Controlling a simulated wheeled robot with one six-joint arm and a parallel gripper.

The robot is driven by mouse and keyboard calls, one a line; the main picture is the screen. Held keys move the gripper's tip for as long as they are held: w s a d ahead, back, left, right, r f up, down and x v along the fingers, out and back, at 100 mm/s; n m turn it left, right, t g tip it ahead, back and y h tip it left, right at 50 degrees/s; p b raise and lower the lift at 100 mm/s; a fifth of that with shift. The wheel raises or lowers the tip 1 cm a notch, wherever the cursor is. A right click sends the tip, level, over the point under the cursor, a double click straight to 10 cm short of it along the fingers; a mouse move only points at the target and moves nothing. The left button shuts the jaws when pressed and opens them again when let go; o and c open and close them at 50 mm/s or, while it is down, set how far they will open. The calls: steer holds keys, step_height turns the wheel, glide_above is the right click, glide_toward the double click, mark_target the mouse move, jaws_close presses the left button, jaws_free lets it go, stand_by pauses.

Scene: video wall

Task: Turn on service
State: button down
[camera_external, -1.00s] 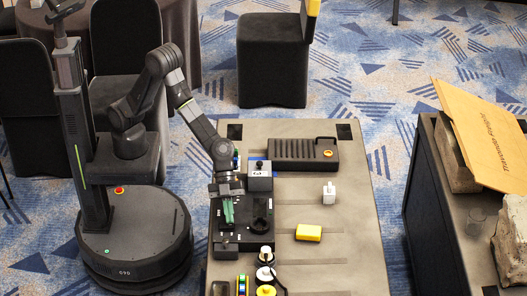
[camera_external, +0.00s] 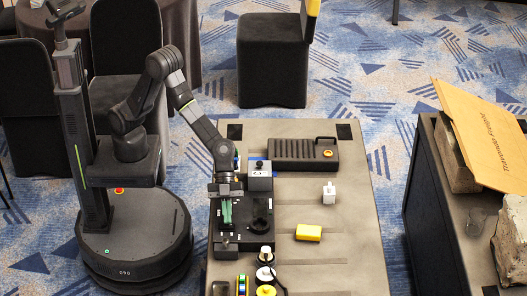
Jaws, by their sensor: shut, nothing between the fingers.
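My gripper (camera_external: 227,212) points down over the left part of a black control panel (camera_external: 257,238) on the table's left side. Its greenish fingers are shut with nothing seen between them. The panel has a dark round recess or knob (camera_external: 261,205) to the right of my gripper and a raised box with a white label (camera_external: 259,174) behind it. Small white marks show on the panel, too small to read. I cannot tell which control is the service one, nor whether the fingertips touch the panel.
The table's right side is mostly clear. A second table stands at right.

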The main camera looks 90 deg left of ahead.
steer(key=shift+s, duration=0.35)
steer(key=shift+r, duration=0.55)
steer(key=r, duration=0.2)
steer(key=r+p, duration=0.1)
steer(key=shift+s+r, duration=0.2)
steer(key=shift+s, duration=0.1)
steer(key=v, duration=0.9)
steer(key=shift+s+a, duration=0.25)
steer(key=shift+a, duration=0.05)
steer(key=shift+r, duration=0.1)
